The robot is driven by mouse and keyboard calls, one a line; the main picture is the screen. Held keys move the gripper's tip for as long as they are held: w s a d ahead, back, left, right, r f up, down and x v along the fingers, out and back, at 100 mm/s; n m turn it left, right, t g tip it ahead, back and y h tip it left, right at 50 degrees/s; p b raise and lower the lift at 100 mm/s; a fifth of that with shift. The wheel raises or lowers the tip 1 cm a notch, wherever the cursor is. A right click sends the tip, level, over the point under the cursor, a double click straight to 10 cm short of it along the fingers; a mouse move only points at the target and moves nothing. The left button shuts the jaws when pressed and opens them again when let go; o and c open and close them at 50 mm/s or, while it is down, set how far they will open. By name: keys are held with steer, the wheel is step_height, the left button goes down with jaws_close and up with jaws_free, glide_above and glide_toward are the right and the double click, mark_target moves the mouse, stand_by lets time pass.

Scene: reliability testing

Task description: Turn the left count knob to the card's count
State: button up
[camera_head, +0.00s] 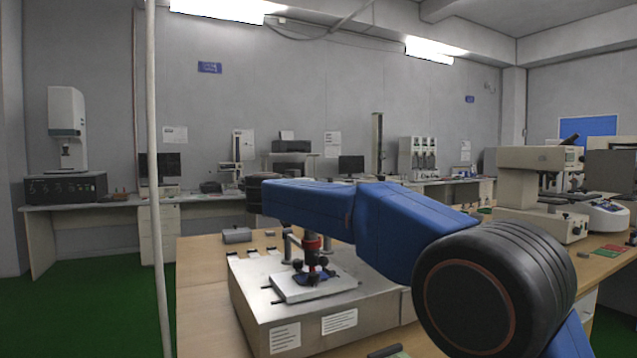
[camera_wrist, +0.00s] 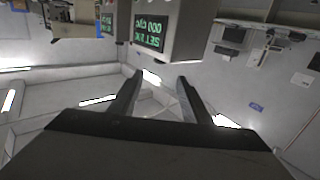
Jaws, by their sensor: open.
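My gripper (camera_wrist: 158,82) shows in the wrist view with its two dark fingers apart and nothing between them. In the head view, my blue arm reaches left, and the gripper cannot be made out there. In the wrist view, a grey box (camera_wrist: 185,32) with a green-lit display (camera_wrist: 150,33) lies beyond the fingers, apart from them. The display text appears inverted and seems to include "SET" and "000 CYC". A second lit display (camera_wrist: 107,22) is to its left. I cannot identify the left count knob or the task's card in either view.
A metal bench machine (camera_head: 250,292) stands on the wooden table (camera_head: 203,300), with a pale plate (camera_head: 335,287) and a dark clamp on top. Two printed sheets (camera_head: 285,338) are on its front, unreadable. A microscope-like instrument (camera_head: 517,185) stands at right. Green floor (camera_head: 100,300) is clear at left.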

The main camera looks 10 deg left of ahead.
steer(key=shift+v, duration=1.65)
steer(key=d+r+n+t+y, duration=0.1)
steer(key=d+r+t+y, duration=0.15)
steer(key=d+r, duration=0.3)
steer(key=s+d+f+n+g+y, duration=0.2)
steer(key=s+d+n+y, duration=0.3)
steer(key=s+d+y, duration=0.45)
steer(key=s+d+f+m+g+h, duration=0.1)
steer(key=s+d+f+g, duration=0.3)
steer(key=s+d+f, duration=0.6)
steer(key=s+d+f+m+g+h, duration=0.1)
steer(key=s+d+f+g+h, duration=0.2)
steer(key=s+d+f, duration=0.7)
steer(key=s+d+f+m+g+h, duration=0.1)
steer(key=s+d+f+g+h, duration=0.2)
steer(key=s+f, duration=1.9)
steer(key=d+g, duration=0.3)
steer(key=d, duration=0.4)
steer(key=shift+d+f, duration=0.25)
steer(key=shift+f, duration=0.15)
